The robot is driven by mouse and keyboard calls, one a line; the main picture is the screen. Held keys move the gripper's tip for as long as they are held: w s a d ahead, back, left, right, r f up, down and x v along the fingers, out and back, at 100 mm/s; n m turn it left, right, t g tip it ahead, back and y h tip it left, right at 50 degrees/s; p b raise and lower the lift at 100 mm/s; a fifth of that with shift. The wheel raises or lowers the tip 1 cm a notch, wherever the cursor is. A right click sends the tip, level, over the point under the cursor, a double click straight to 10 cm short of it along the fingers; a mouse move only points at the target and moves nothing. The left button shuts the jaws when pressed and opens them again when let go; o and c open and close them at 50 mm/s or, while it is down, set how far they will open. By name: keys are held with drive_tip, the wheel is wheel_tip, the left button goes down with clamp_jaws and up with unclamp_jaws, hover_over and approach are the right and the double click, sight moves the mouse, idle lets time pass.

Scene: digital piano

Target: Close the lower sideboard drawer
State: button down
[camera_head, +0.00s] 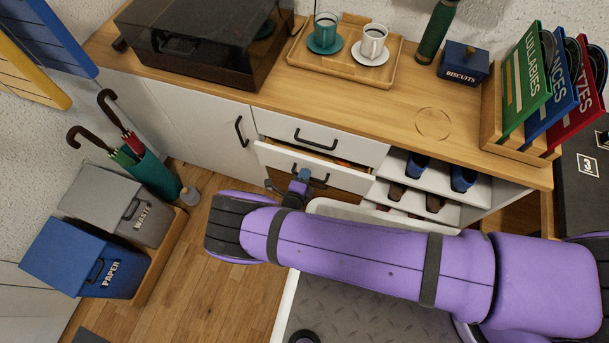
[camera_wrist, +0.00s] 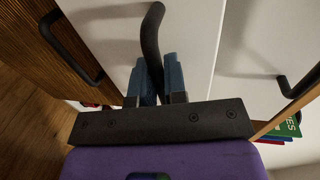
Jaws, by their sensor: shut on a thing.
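The lower sideboard drawer (camera_head: 343,177) is partly open and sticks out beyond the upper drawer, with a strip of its inside and something orange showing. Its white front (camera_wrist: 105,40) fills the middle of the wrist view. My gripper (camera_head: 303,183) is at this drawer's front. In the wrist view its two blue fingers (camera_wrist: 160,84) are closed around the black bar handle (camera_wrist: 152,38). My purple arm reaches in from the right and hides part of the floor and the lower sideboard.
The upper drawer (camera_head: 312,133) is shut above it. Open shelves with shoes (camera_head: 418,165) stand to the right and a shut cabinet door (camera_head: 205,120) to the left. A tray (camera_head: 381,72) with cups is on top. Umbrellas and bins (camera_head: 130,215) stand at the left.

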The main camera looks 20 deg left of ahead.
sight(308, 167)
drive_tip(key=shift+r+x, duration=0.25)
drive_tip(key=shift+x, duration=0.85)
drive_tip(key=shift+r+x, duration=0.2)
drive_tip(key=shift+x, duration=0.9)
drive_tip(key=c, duration=1.2)
unclamp_jaws()
drive_tip(key=shift+w, duration=0.2)
drive_tip(key=shift+s, duration=0.1)
drive_tip(key=v, duration=1)
drive_tip(key=shift+s+r, duration=0.1)
drive_tip(key=shift+s, duration=0.25)
